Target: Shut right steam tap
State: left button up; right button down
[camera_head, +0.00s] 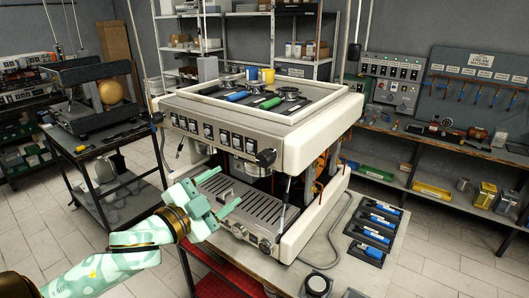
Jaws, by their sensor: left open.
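The white espresso machine (300,138) stands on a work table in the middle. The right steam tap, a black knob (265,157), sticks out at the right end of its front. A second black knob (158,117) sits at the left end. Whether the right tap is open or shut cannot be told from its look. My left gripper (228,187), pale green, is in front of the machine, below and left of the right tap. Its fingers are apart with nothing between them, and it appears clear of the knob. My right gripper is not in view.
A slotted drip tray (238,212) lies behind and below my gripper. Several portafilters with coloured handles lie on top of the machine. Blue-handled tools in black trays (375,234) are at right. A black cart (105,150) stands at left, with tiled floor between.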

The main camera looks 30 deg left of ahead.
aim_at(262, 161)
pick_arm(q)
jog(key=w+p, duration=0.1)
jog(key=w, duration=0.9)
jog(key=w+p, duration=0.1)
jog(key=w, duration=0.4)
jog(key=shift+d+p, duration=0.35)
jog(key=shift+d, duration=0.05)
jog(key=shift+w+d+f, duration=0.1)
jog(key=shift+w, duration=0.35)
jog(key=shift+c, duration=0.3)
jog(key=c, duration=0.9)
